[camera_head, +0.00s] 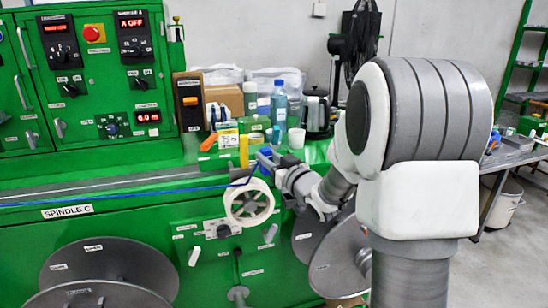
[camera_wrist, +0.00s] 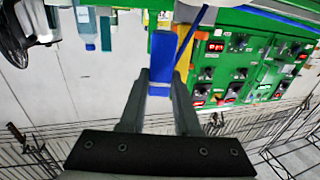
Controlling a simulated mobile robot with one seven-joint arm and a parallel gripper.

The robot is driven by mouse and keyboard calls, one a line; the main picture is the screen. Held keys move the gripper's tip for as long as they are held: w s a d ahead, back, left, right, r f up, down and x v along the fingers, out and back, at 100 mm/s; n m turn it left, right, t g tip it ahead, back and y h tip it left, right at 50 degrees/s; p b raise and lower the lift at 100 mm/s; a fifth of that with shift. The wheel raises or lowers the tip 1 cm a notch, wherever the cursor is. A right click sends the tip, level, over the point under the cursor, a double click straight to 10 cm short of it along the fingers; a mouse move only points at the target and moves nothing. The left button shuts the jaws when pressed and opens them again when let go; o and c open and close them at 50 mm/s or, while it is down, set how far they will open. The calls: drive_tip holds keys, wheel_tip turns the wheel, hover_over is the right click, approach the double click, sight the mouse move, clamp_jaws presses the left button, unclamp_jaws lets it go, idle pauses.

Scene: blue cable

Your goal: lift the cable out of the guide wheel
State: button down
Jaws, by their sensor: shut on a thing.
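The blue cable (camera_head: 120,195) runs from the left edge along the green machine to the guide wheel (camera_head: 249,202), a pale spoked wheel on the machine's front. At the wheel's upper rim the cable bends up towards my gripper (camera_head: 266,163). My gripper is just above and right of the wheel, shut on the cable. In the wrist view my gripper (camera_wrist: 160,88) has a blue piece between its fingertips, and the cable (camera_wrist: 193,35) slants up and right from there. I cannot tell whether the cable still touches the wheel's groove.
Bottles (camera_head: 279,105), a black kettle (camera_head: 316,112) and a white cup (camera_head: 296,138) crowd the ledge behind my gripper. A yellow cylinder (camera_head: 244,151) stands close by. Large grey reels (camera_head: 110,270) are below left, with others below my arm.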

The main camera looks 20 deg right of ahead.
drive_tip(key=a+b, duration=0.3)
drive_tip(key=a, duration=0.8)
drive_tip(key=shift+a+b, duration=0.35)
drive_tip(key=shift+a, duration=0.05)
idle(0.3)
idle(0.4)
drive_tip(key=s+a+f+b, duration=0.1)
drive_tip(key=s+a+b, duration=0.2)
drive_tip(key=s+b, duration=0.1)
drive_tip(key=shift+s, duration=0.75)
idle(0.3)
idle(0.3)
